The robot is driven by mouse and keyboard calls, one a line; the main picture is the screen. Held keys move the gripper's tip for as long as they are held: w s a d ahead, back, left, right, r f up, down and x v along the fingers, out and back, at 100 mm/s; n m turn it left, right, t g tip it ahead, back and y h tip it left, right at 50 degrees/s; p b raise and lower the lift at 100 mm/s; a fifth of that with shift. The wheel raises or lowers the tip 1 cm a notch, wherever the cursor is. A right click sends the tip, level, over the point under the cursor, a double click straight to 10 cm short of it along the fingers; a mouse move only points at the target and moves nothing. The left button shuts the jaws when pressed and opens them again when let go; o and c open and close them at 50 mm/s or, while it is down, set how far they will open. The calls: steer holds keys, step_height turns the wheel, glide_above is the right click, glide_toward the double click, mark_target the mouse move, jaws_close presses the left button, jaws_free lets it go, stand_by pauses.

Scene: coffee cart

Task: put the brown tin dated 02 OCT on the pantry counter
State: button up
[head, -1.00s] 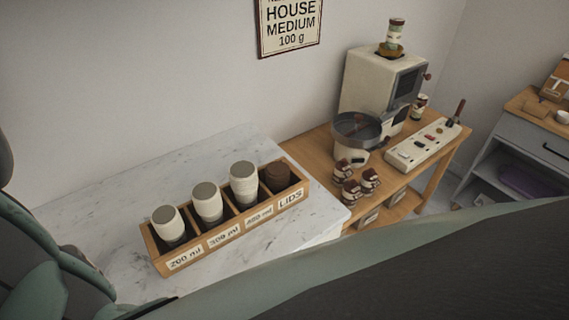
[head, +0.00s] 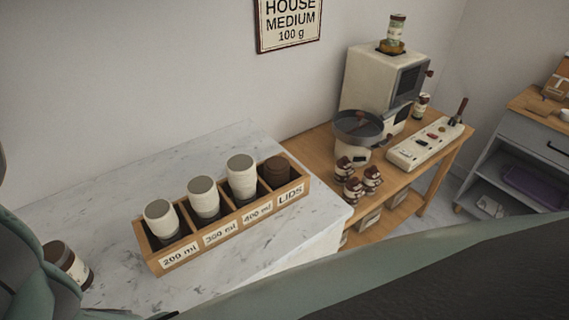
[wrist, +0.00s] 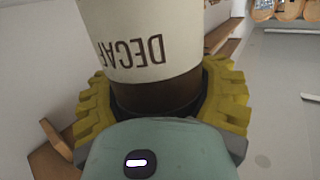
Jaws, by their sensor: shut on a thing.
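A tin with a cream label reading DECAF (wrist: 130,40) and a brown band below it fills the middle of the wrist view. The lettering appears upside down. My gripper (wrist: 158,100) is shut on this tin, with yellow ridged fingers on both sides of the brown part. No date shows on the visible side. In the head view a brown and cream tin (head: 66,266) shows at the lower left, partly behind my green arm. I cannot tell if it is the held one. No surface is labelled as the pantry counter.
A wooden cup box (head: 222,237) with cups and lids stands on a white marble counter (head: 100,225). A grey cabinet (head: 520,130) stands at far right.

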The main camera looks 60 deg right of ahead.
steer(key=shift+w+d+f, duration=0.1)
steer(key=shift+f, duration=0.1)
steer(key=shift+f, duration=0.2)
steer(key=o, duration=1.4)
steer(key=shift+c, duration=0.2)
steer(key=shift+r, duration=0.1)
